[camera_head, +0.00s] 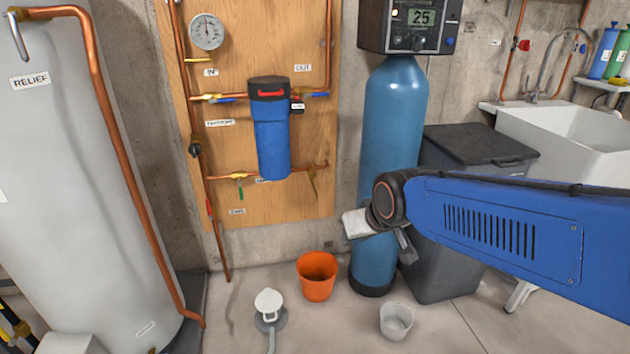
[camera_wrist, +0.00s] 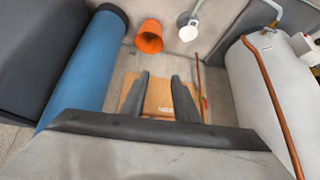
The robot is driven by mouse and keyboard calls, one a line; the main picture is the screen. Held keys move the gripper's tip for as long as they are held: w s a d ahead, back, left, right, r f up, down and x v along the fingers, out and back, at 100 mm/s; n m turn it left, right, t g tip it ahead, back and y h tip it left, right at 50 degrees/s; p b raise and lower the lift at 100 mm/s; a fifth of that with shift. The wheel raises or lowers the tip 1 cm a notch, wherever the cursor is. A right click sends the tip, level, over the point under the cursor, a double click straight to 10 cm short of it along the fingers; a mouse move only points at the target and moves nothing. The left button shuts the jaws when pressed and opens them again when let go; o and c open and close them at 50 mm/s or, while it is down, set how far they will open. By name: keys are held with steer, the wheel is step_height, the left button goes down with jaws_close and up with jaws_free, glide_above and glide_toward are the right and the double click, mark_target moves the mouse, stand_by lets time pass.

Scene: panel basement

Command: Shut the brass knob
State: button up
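The wooden panel (camera_head: 225,140) carries copper pipes and several valves. I cannot tell for certain which one is the brass knob; a small brass-brown handle (camera_head: 313,181) hangs from the right end of the lower pipe, just right of the blue filter housing (camera_head: 272,140). A green-handled valve (camera_head: 240,188) sits on the same pipe to the left. My gripper (camera_wrist: 160,80) is open and empty in the wrist view, with its two dark fingers apart and part of the panel showing between them. In the head view my wrist is right of the panel, before the blue tank; its fingertips are not clear there.
The blue tank (camera_head: 393,120) stands right of the panel, with a dark bin (camera_head: 470,150) beside it. The white heater (camera_head: 70,200) stands left. An orange bucket (camera_head: 317,277), a white-topped floor fitting (camera_head: 269,302) and a clear cup (camera_head: 396,322) occupy the floor. Space before the panel is free.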

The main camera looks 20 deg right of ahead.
steer(key=w+d+f+m+t, duration=0.1)
steer(key=w+f+t, duration=0.2)
steer(key=w, duration=0.8)
steer(key=w+d+f+t, duration=0.1)
steer(key=w+f+t, duration=0.1)
steer(key=w, duration=0.9)
steer(key=m+t+h, duration=0.1)
steer(key=t+h, duration=0.1)
steer(key=t, duration=0.4)
glide_toward(314, 177)
steer(key=w, duration=0.5)
steer(key=w+d, duration=0.1)
steer(key=w, duration=0.2)
jaws_close()
